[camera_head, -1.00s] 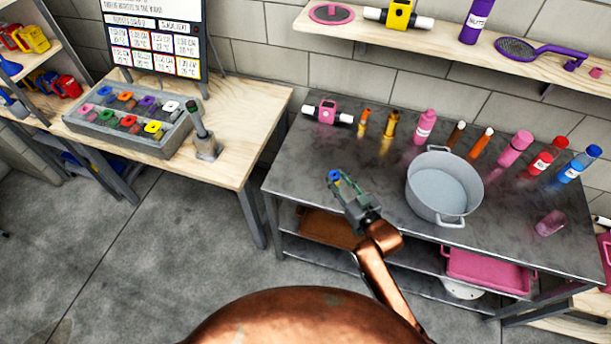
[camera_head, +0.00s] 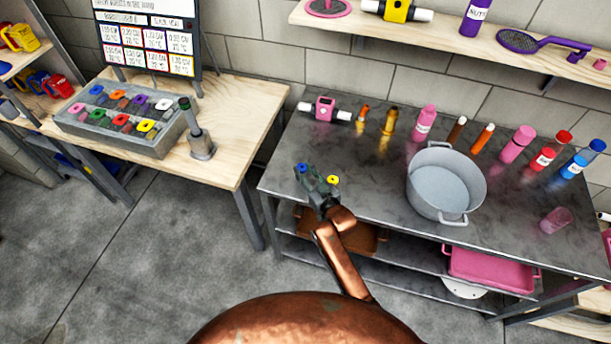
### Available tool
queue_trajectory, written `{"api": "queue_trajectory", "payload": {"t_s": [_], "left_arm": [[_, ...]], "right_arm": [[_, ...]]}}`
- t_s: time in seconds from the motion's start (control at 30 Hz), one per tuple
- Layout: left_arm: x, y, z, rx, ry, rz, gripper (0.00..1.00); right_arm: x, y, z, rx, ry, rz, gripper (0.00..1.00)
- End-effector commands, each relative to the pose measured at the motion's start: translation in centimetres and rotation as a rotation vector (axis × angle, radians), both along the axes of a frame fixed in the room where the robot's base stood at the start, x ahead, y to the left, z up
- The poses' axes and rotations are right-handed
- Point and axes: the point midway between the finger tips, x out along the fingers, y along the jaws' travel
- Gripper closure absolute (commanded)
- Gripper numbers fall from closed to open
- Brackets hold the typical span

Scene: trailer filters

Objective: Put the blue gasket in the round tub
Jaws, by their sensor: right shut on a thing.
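The blue gasket (camera_head: 303,168) shows as a small blue ring at the fingertips of my right gripper (camera_head: 309,178). The gripper is shut on it above the front left part of the dark metal table (camera_head: 290,160). A small yellow ring (camera_head: 333,180) shows just right of the fingers; I cannot tell whether it touches them or lies on the table. The round tub (camera_head: 463,153), grey with two handles, stands upright on the same table, well to the right of the gripper. Its visible inside looks empty. My left gripper is not in view.
Bottles (camera_head: 424,123) and small cylinders line the table's back, with a pink and white device (camera_head: 324,108) at back left. A grey tray (camera_head: 155,148) of coloured pieces, one blue, sits on the wooden bench (camera_head: 225,165). The tabletop between gripper and tub is clear.

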Motion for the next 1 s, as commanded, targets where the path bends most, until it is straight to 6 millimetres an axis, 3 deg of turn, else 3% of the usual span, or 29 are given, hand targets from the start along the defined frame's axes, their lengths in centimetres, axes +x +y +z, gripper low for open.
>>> {"api": "queue_trajectory", "payload": {"t_s": [0.03,0.13,0.57,0.6,0.8,1.0], "left_arm": [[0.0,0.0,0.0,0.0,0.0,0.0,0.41],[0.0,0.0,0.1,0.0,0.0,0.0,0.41],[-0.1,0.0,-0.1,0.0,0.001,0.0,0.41],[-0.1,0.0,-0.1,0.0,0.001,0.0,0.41],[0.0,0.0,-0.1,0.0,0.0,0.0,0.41],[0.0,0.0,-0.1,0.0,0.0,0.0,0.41]], "right_arm": [[-0.1,-0.2,-1.1,-0.002,0.006,-0.001,0.83],[-0.1,-0.2,-2.0,-0.001,0.003,-0.001,0.83],[-0.1,-0.2,-2.7,-0.001,0.003,-0.001,0.83],[-0.1,-0.2,-2.7,-0.001,0.003,-0.001,0.7],[-0.1,-0.2,-2.6,-0.001,0.002,-0.001,0.57],[-0.1,-0.2,-2.6,-0.001,0.002,-0.001,0.55]]}}
